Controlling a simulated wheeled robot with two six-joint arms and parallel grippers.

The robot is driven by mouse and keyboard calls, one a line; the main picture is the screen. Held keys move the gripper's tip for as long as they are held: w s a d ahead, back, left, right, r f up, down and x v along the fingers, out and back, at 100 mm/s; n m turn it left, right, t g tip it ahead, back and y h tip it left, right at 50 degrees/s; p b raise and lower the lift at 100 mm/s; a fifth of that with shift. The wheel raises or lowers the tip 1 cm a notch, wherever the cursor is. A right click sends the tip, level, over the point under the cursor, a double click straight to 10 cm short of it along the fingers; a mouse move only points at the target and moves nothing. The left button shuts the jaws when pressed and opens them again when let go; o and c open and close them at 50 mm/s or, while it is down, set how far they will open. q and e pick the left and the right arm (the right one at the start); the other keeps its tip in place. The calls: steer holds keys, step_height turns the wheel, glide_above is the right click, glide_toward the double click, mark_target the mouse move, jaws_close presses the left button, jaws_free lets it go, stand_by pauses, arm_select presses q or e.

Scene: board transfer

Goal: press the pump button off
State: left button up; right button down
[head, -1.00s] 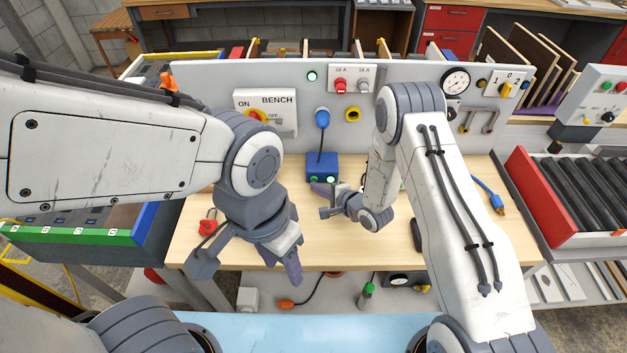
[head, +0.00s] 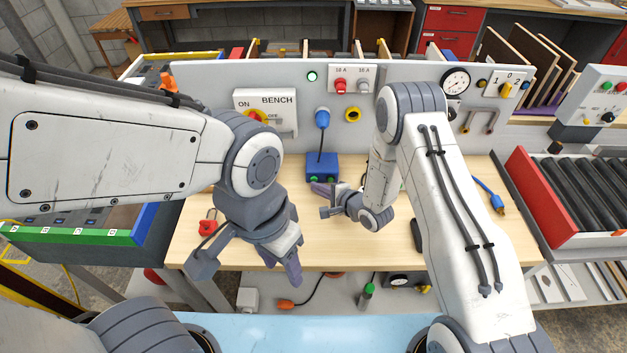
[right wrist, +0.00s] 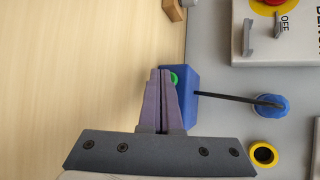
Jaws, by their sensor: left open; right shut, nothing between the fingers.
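The blue pump box (head: 322,165) stands on the bench against the grey back panel, with a cable rising to a blue plug. A green spot (head: 331,179) shows low on its front and looks dark rather than bright. In the right wrist view, a green button (right wrist: 175,78) shows on the blue box (right wrist: 188,90), partly hidden by my fingers. My right gripper (head: 316,187) is shut and empty; its fingertips (right wrist: 164,71) are at the box's button side. I cannot tell whether they touch. My left gripper (head: 246,269) is open and empty over the bench's front edge.
A BENCH switch plate (head: 280,115) with ON and OFF marks is on the panel. Bare wood lies between my grippers.

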mark_target(318, 205)
steer(key=shift+s, duration=0.1)
steer(key=shift+s+p, duration=0.5)
steer(key=shift+s, duration=2.5)
